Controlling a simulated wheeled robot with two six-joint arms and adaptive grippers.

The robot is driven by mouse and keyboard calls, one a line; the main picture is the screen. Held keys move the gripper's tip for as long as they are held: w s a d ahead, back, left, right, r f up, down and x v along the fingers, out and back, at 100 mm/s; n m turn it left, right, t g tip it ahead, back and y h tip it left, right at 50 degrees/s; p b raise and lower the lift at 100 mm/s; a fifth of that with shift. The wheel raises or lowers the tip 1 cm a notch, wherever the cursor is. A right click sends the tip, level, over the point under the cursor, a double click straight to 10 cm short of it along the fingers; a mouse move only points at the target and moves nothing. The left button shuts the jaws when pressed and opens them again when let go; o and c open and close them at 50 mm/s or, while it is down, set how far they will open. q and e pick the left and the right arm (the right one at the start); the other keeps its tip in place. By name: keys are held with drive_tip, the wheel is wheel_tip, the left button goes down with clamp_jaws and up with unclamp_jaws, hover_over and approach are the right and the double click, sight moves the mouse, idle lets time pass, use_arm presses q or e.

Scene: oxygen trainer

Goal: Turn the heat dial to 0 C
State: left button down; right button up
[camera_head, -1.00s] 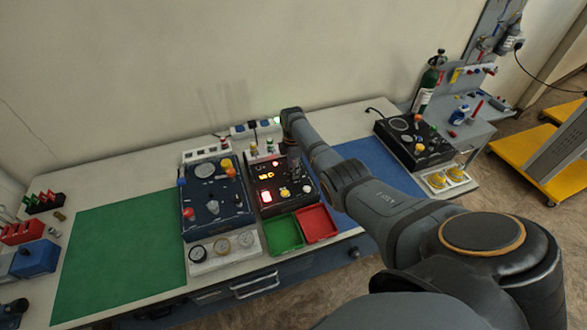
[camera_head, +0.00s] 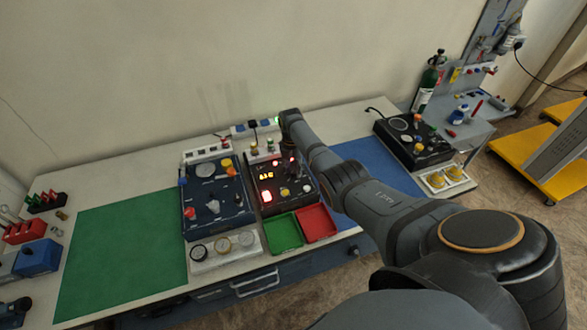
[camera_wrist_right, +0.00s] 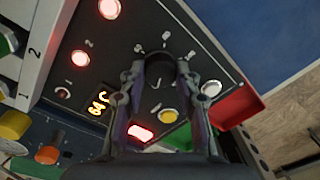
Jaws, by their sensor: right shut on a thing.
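My right gripper (camera_wrist_right: 160,66) is shut on a dark round dial (camera_wrist_right: 157,73) on the black control panel (camera_wrist_right: 115,42). Both fingers are at the dial's sides, and marks are printed around it. The fingers hide part of the dial, so its pointer cannot be seen clearly. An orange lit display (camera_wrist_right: 98,102) is on the same panel. In the head view the panel (camera_head: 254,165) and display (camera_head: 266,176) stand at mid-table, with my right arm reaching over from the right. The dial is hard to make out there. My left gripper is not in view.
A lit red button (camera_wrist_right: 140,132) and a yellow button (camera_wrist_right: 168,115) are close to the fingers. A blue panel box (camera_head: 228,205) stands left of the control panel. Green (camera_head: 285,233) and red (camera_head: 317,223) trays lie in front. The green mat (camera_head: 120,250) is clear.

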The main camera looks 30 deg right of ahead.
sight(292, 170)
drive_tip(key=shift+w+r, duration=0.1)
drive_tip(key=shift+r, duration=0.05)
idle(0.3)
drive_tip(key=o, duration=1.1)
drive_tip(key=shift+o, duration=0.2)
wheel_tip(292, 170, up, 12)
drive_tip(key=shift+w, duration=0.15)
drive_tip(key=shift+a, duration=0.1)
